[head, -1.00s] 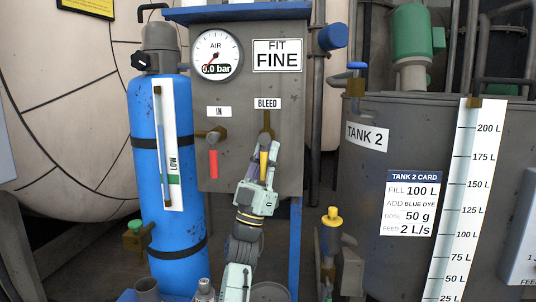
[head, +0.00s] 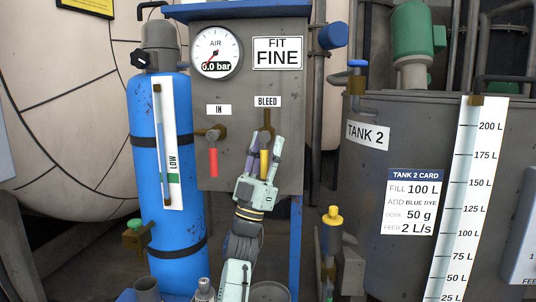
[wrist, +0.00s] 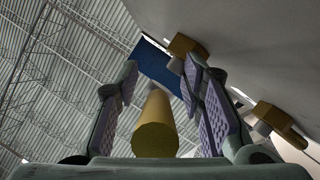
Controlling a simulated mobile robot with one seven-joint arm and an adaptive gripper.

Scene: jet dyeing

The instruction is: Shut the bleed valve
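The bleed valve (head: 266,125) is a brass fitting under the BLEED label (head: 267,102) on the grey panel. Its yellow handle (head: 264,163) hangs straight down in the head view. My gripper (head: 266,143) is open below the fitting, with a finger on each side of the handle. In the wrist view the handle's round yellow end (wrist: 155,138) lies between the spread fingers of my gripper (wrist: 160,72), with a gap visible on both sides. The fingers and palm hide the lower end of the handle in the head view.
The IN valve's red handle (head: 213,162) hangs down to the left. The air gauge (head: 215,53) above reads 0.0 bar. A blue cylinder (head: 160,235) stands at left. A yellow-capped fitting (head: 332,216) and Tank 2 (head: 360,165) stand at right.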

